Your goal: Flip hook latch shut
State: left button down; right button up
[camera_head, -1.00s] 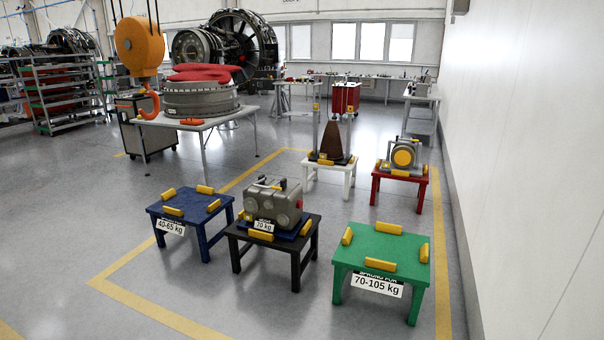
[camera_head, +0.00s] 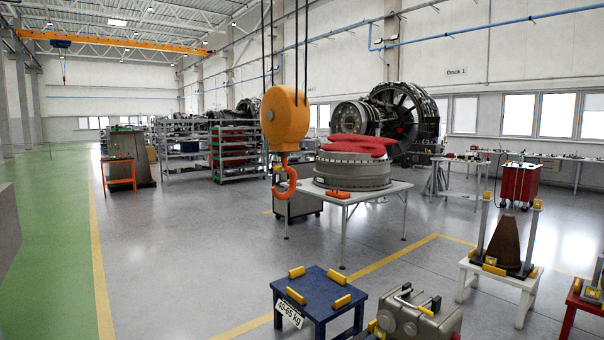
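An orange crane hook (camera_head: 286,182) hangs open-sided below a yellow-orange hook block (camera_head: 286,112) on dark cables, left of the middle of the head view. The latch on the hook is too small to make out, so I cannot tell how it stands. Neither of my grippers shows in this view.
A white table (camera_head: 368,192) with a grey engine ring (camera_head: 352,172) and red covers stands behind the hook. A blue stand (camera_head: 320,284) is in front, with a grey gearbox unit (camera_head: 418,316) to its right. Clear floor (camera_head: 190,240) lies to the left.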

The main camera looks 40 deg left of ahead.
aim_at(279, 164)
jog(key=i+j, duration=0.1)
jog(key=j, duration=0.25)
jog(key=i+j, duration=0.15)
jog(key=j, duration=0.2)
jog(key=i+j+z, duration=0.1)
jog(key=j, duration=2.1)
jog(key=i+z, duration=0.05)
